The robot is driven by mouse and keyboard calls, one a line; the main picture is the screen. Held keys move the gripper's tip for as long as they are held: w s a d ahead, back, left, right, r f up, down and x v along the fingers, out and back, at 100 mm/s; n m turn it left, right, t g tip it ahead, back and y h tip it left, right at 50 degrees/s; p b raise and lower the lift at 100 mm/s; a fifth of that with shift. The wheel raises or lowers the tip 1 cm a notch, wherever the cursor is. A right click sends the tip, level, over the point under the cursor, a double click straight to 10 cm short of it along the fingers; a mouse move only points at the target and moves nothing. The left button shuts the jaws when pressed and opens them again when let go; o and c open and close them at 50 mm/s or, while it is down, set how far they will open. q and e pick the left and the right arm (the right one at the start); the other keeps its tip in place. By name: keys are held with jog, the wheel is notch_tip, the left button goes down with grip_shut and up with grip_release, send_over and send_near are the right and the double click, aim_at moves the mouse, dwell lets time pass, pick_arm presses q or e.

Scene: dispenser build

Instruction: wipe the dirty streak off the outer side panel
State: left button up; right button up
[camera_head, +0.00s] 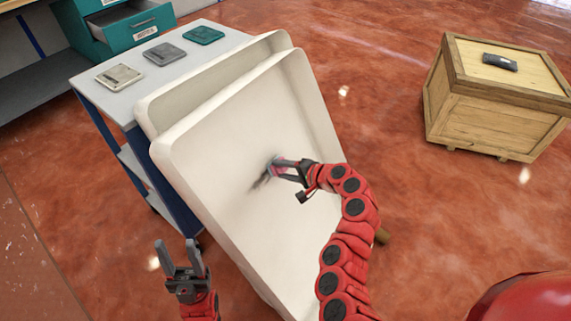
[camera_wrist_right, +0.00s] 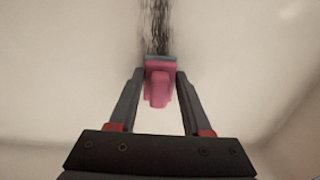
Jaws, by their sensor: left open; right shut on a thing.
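The outer side panel (camera_head: 228,152) is a large cream panel with a raised rim, leaning tilted in front of a second similar panel. A dark streak (camera_head: 262,180) lies near its middle; in the right wrist view the streak (camera_wrist_right: 156,28) runs up from the held tool. My right gripper (camera_head: 280,165) is shut on a pink wiping tool (camera_wrist_right: 158,85) with a blue-grey edge. The tool is at the lower end of the streak in the wrist view; it appears to touch the panel. My left gripper (camera_head: 182,258) is open and empty, left of the panel's lower part.
A second cream panel (camera_head: 215,82) stands directly behind. A cart with a light top (camera_head: 90,84) holds several small flat plates. A teal drawer unit (camera_head: 138,30) is beyond. A wooden crate (camera_head: 490,125) with a dark object (camera_head: 500,62) stands right. Red floor is open between.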

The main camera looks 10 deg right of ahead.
jog(key=shift+s+a+r+p, duration=0.1)
jog(key=shift+s+a+p, duration=1.8)
jog(key=shift+s+a, duration=0.8)
jog(key=shift+s, duration=0.15)
jog(key=shift+s+a+p, duration=0.95)
jog(key=shift+s+p, duration=0.05)
jog(key=shift+s, duration=0.05)
jog(key=shift+s+a, duration=0.25)
jog(key=shift+s, duration=0.15)
jog(key=shift+d, duration=0.1)
jog(key=shift+s+d+r, duration=0.1)
jog(key=shift+d+r, duration=0.05)
jog(key=shift+d, duration=0.1)
jog(key=shift+p+v, duration=0.7)
jog(key=shift+v, duration=1.9)
